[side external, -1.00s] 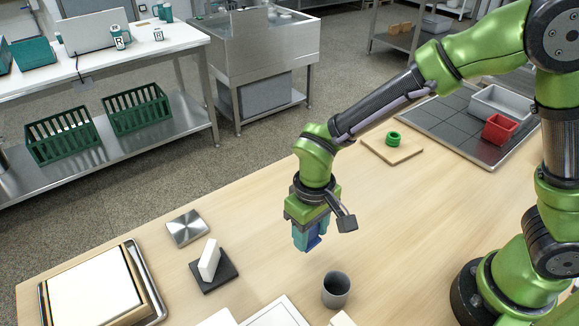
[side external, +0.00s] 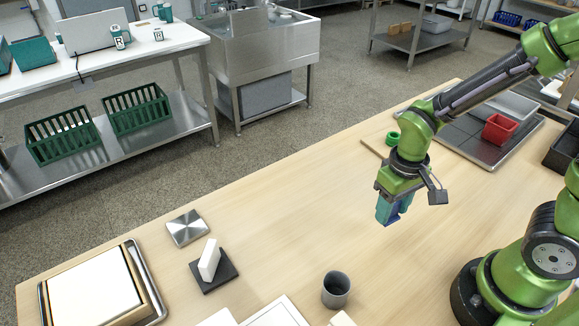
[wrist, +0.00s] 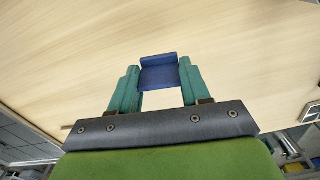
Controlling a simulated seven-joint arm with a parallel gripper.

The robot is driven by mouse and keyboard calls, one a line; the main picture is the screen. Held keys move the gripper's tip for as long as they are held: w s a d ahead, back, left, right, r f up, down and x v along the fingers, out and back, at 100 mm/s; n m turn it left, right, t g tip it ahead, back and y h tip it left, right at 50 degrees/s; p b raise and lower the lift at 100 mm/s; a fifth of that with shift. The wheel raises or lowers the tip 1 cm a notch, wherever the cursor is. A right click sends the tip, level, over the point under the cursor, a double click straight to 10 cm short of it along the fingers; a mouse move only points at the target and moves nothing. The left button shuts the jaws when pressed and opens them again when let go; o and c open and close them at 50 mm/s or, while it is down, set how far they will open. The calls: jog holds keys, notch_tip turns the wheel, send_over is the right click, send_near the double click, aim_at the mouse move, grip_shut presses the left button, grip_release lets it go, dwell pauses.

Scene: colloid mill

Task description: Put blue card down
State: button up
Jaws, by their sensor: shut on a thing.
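The blue card (wrist: 160,75) is held between the two teal fingers of my gripper (wrist: 155,88) in the wrist view. It looks dark blue, with a raised strip along its far edge. In the side view my gripper (side external: 391,210) points down above the wooden table, right of its middle, and the blue card (side external: 404,205) shows partly between the fingers. Bare table lies beneath; the exact height of the card above it is hard to tell.
A grey cup (side external: 336,290) stands near the front. A white block on a dark base (side external: 214,277) and a steel plate (side external: 187,228) are at left. A green ring (side external: 393,138) and a dark tray with a red bin (side external: 499,129) lie behind. The table middle is clear.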

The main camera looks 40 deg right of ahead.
jog(key=shift+d, duration=1.05)
jog(key=shift+d+n, duration=0.1)
jog(key=shift+n, duration=0.4)
jog(key=shift+w, duration=0.25)
jog(key=shift+n, duration=0.3)
jog(key=w, duration=0.5)
jog(key=w+f, duration=0.1)
jog(key=w, duration=0.4)
jog(key=w+a, duration=0.1)
jog(key=w, duration=0.4)
jog(key=shift+w+f, duration=0.1)
jog(key=shift+f, duration=0.15)
jog(key=shift+w+f, duration=0.15)
jog(key=shift+f, duration=1.6)
jog(key=o, duration=1)
jog(key=shift+f, duration=0.15)
